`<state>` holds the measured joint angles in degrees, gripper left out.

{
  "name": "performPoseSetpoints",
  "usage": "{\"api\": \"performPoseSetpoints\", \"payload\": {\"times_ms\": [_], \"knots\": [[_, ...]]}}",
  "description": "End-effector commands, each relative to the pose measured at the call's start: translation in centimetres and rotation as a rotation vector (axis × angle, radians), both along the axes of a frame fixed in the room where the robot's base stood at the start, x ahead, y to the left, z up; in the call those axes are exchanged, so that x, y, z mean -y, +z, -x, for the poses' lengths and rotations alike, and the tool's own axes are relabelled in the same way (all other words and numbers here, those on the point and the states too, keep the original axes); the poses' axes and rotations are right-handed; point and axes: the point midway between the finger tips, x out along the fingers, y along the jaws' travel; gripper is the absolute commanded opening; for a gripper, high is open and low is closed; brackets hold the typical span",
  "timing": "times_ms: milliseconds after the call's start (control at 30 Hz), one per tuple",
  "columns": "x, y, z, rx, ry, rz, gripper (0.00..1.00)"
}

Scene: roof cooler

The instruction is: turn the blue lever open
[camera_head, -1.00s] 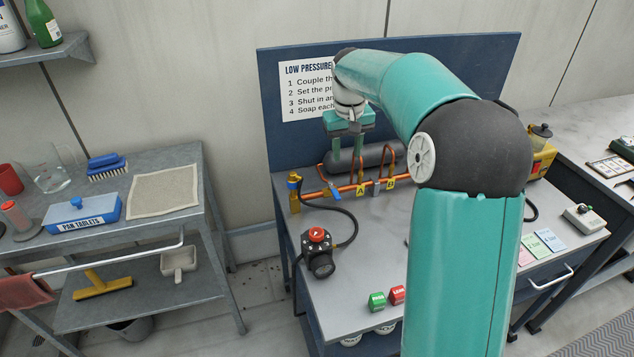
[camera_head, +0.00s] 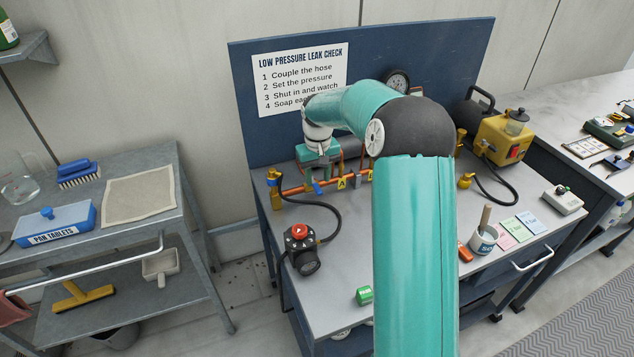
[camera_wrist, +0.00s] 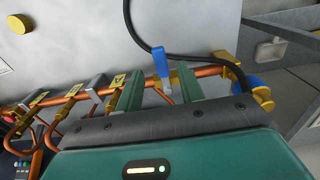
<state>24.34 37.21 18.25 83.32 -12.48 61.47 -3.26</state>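A small blue lever (camera_wrist: 162,64) stands on a copper pipe with brass fittings. In the head view the blue lever (camera_head: 318,187) shows just below my gripper (camera_head: 320,172). In the wrist view my gripper (camera_wrist: 158,84) has its two green fingers apart, one on each side of the lever. Gaps show between the lever and both fingers, and nothing is held. A second blue part (camera_wrist: 245,83) sits at the pipe's end, beside the black hose. My arm hides part of the pipe in the head view.
A black regulator with a red knob (camera_head: 299,231) stands on the bench in front of the pipe. Grey levers (camera_wrist: 97,84) and yellow tags are along the same pipe. A blue back panel (camera_head: 250,130) rises behind. A yellow pump (camera_head: 503,140) is at the right.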

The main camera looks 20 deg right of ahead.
Motion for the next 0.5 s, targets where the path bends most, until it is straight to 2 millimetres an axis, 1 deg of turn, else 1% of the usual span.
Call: {"api": "performPoseSetpoints", "payload": {"times_ms": [33, 200, 300, 500], "knots": [[0.0, -0.9, 0.0, -0.003, 0.001, -0.001, 0.38], [-0.1, -2.5, -0.2, 0.0, 0.002, -0.001, 0.38], [-0.2, -2.9, -0.3, 0.0, 0.003, -0.001, 0.38], [-0.2, -2.9, -0.3, 0.0, 0.002, 0.0, 0.38]]}}
